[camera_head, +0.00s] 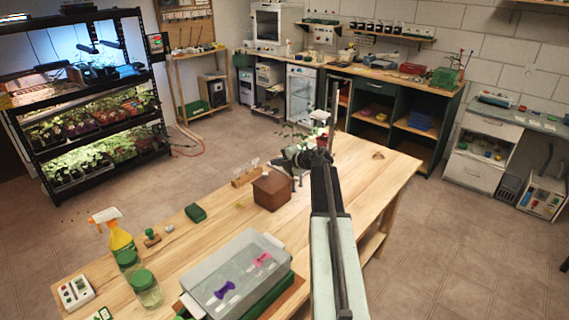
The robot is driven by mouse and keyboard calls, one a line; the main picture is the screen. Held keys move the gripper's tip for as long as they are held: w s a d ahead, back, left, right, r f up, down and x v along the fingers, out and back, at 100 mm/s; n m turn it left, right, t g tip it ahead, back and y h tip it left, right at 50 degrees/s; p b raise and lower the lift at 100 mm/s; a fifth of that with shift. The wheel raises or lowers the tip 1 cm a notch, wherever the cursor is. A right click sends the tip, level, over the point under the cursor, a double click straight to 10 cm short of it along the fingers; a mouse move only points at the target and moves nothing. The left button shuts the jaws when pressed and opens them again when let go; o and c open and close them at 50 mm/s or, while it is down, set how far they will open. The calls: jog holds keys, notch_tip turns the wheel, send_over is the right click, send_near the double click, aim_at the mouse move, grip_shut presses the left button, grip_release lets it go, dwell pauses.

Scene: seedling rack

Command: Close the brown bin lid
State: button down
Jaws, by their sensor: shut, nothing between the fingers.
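The brown bin (270,195) is a small box on the wooden workbench, near its far edge. Its brown lid (272,183) appears to lie flat over the top; a small gap could not be made out at this size. My gripper (300,160) is dark and shut with nothing in it. It is at the end of my arm, just behind and to the right of the bin in the picture. Whether it touches the lid cannot be told. My gripper and arm hide part of the bench behind the bin.
The workbench (180,262) also bears a grey clear-lidded tub (235,275), a yellow spray bottle (122,245), a green-lidded jar (146,289) and a green block (195,213). A wooden rack (245,177) stands left of the bin. The bench's right end is mostly clear.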

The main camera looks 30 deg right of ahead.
jog(key=b+x, duration=0.3)
jog(key=x, duration=0.3)
jog(key=shift+w+f, duration=0.25)
jog(key=shift+f, duration=0.05)
jog(key=shift+w+a+f+b, duration=0.15)
jog(key=shift+w+f+b, duration=0.4)
jog(key=shift+f+b, duration=0.2)
jog(key=shift+w+a+f+b, duration=0.15)
jog(key=shift+w+f+b, duration=0.45)
jog(key=shift+b, duration=0.15)
jog(key=shift+r, duration=0.1)
notch_tip(320, 180, up, 14)
jog(key=p, duration=1.4)
jog(key=shift+w+a, duration=0.3)
jog(key=shift+f, duration=0.2)
